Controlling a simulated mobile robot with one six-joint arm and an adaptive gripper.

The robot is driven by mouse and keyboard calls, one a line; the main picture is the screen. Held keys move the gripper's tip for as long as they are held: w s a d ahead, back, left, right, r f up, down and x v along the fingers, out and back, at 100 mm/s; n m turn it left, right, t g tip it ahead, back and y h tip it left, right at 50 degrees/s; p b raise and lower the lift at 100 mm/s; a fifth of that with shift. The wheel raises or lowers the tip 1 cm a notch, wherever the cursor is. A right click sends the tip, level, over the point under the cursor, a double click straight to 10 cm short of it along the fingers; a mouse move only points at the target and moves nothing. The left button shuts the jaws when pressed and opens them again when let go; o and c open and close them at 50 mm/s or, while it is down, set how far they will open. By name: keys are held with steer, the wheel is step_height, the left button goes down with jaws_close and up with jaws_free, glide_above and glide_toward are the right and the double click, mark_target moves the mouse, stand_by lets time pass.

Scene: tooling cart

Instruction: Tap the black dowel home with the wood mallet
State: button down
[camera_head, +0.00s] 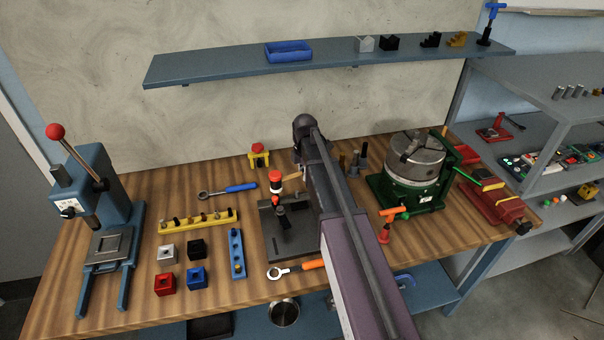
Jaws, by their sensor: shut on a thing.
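My gripper (303,173) is mostly hidden by my own arm over the middle of the bench. It is shut on a tan wooden handle (293,174), which I take for the wood mallet's. The handle reaches left to a red-and-white piece (275,178); I cannot tell if this is the mallet's head or a separate thing. A short black upright piece (282,211), likely the black dowel, stands in the dark grey fixture (287,244) just below. Whether mallet and dowel touch cannot be told. My arm covers the fixture's right side.
A blue arbor press (93,190) stands left, a green-based chuck (415,165) right. A yellow peg bar (198,222), blue bar (237,254), several small blocks, a blue-handled wrench (228,190) and an orange-handled one (296,269) lie around the fixture. A shelf (220,64) hangs above.

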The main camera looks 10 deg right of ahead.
step_height(320, 180, down, 3)
steer(key=shift+b, duration=1.25)
steer(key=shift+r, duration=0.2)
steer(key=shift+r+p, duration=0.1)
steer(key=shift+p, duration=0.2)
steer(key=shift+r+p, duration=1.9)
steer(key=shift+r, duration=0.15)
